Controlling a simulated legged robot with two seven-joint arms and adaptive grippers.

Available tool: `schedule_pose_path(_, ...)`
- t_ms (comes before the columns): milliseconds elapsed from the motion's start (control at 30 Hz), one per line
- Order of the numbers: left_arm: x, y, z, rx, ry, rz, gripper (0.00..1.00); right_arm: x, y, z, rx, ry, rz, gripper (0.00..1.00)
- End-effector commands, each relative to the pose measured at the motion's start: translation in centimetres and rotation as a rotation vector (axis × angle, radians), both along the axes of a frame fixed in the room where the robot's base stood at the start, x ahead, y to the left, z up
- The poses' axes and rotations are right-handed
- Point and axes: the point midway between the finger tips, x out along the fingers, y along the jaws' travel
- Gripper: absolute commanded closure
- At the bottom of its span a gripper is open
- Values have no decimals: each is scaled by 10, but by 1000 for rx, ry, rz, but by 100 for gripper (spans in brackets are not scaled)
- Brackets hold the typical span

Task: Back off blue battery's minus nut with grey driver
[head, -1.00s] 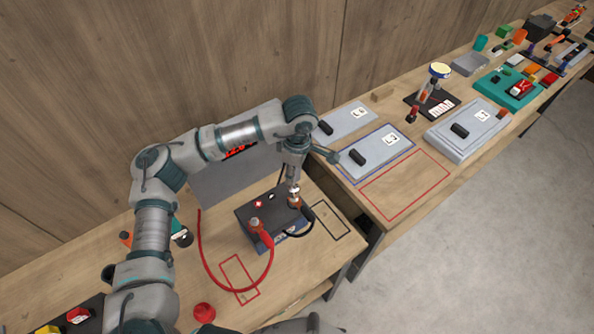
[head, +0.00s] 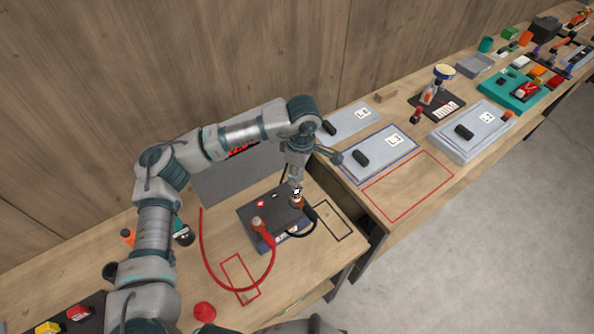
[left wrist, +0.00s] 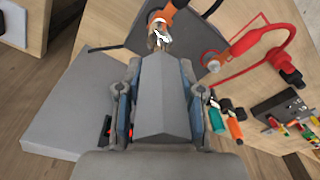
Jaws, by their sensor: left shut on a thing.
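The blue battery (head: 290,237) stands on the near bench with a dark top, a red cable on its left post and a black cable on its right post. My left gripper (head: 296,172) points down over the black-cable post, the minus side. It is shut on the grey driver, whose broad grey body (left wrist: 160,100) fills the space between the fingers in the left wrist view. The driver's metal end (left wrist: 159,36) is at the orange terminal clamp (left wrist: 172,12). The minus nut is hidden there, so I cannot tell how the driver sits on it. My right gripper is out of view.
The red cable (head: 205,262) loops over the bench left of the battery. Flat grey cases (head: 378,155) lie on the right-hand bench.

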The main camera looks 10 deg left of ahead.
Motion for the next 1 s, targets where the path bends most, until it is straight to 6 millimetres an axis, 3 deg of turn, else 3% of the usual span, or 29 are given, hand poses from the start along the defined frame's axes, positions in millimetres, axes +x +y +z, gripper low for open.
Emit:
schedule_pose_path(800, 0, 0, -23, 0, 0, 4, 100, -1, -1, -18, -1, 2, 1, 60)
schedule_pose_path(1000, 1, 0, -24, -1, 2, 205, 100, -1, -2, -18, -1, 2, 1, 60)
